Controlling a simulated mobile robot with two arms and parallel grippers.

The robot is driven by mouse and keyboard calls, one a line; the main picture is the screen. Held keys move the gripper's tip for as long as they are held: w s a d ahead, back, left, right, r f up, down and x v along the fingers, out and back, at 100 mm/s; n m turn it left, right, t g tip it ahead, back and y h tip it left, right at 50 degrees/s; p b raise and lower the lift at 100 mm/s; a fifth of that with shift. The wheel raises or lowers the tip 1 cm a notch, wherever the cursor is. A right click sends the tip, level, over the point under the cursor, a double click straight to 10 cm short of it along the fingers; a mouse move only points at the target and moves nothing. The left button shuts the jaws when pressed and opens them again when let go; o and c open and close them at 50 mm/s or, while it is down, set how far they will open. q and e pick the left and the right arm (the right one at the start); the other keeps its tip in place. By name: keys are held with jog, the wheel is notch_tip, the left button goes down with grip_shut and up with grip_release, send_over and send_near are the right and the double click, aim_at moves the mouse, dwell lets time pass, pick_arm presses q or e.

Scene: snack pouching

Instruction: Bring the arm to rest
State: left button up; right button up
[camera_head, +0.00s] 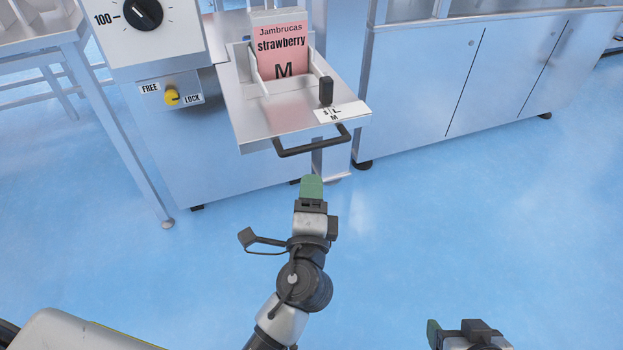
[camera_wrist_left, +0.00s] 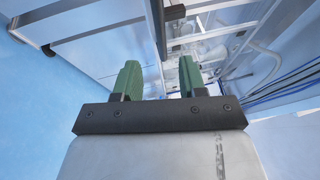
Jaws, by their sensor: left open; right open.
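My left arm reaches up the middle of the head view, and its gripper (camera_head: 311,188) is in front of the machine's drawer, a little below the black handle (camera_head: 312,141). In the left wrist view the two green fingers of this gripper (camera_wrist_left: 160,82) stand apart with nothing between them. My right gripper (camera_head: 463,330) shows at the bottom edge of the head view, to the right, partly cut off. It is open, and I see nothing held in it.
A pink strawberry pouch (camera_head: 282,51) marked M stands in the pulled-out drawer (camera_head: 268,128). A black lever (camera_head: 326,91) rises beside a size label. A yellow FREE/LOCK knob (camera_head: 171,97) is at left. Steel cabinets (camera_head: 450,90) stand at right. The blue floor (camera_head: 480,210) is clear.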

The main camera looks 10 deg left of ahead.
dwell(0.4)
